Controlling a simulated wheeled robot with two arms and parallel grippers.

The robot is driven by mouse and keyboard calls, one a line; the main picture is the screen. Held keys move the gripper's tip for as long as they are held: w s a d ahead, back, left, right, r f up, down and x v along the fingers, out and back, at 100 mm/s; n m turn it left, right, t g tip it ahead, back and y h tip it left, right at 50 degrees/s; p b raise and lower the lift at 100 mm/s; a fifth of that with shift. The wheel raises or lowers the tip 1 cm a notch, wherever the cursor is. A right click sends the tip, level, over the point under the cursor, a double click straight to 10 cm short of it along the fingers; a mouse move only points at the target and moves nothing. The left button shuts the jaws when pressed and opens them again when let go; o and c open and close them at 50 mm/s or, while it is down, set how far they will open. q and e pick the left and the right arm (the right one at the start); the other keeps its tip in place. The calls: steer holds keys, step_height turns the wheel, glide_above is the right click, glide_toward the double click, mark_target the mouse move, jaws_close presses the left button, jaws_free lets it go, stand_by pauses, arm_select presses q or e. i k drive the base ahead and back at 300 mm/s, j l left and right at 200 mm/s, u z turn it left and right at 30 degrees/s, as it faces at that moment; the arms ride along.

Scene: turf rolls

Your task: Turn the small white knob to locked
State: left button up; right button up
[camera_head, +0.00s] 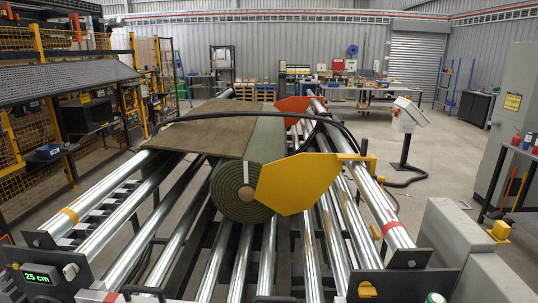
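A small pale round knob (70,271) sits on a dark end plate (40,272) at the lower left, just right of a green lit display (39,277) reading 25 cm. It is too small to tell which way it is turned or whether any locked mark is beside it. Neither of my grippers is in view, and nothing touches the knob.
Shiny rollers (130,235) run back from the end plates, with a rolled turf (240,193) against a yellow plate (297,184). A white and red box (99,297) is right of the knob, low in view. A grey cabinet (455,240) stands at right.

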mark_target(69, 271)
steer(key=u, duration=1.45)
steer(key=i+j+u, duration=0.3)
steer(key=i+j, duration=0.1)
steer(key=i, duration=0.1)
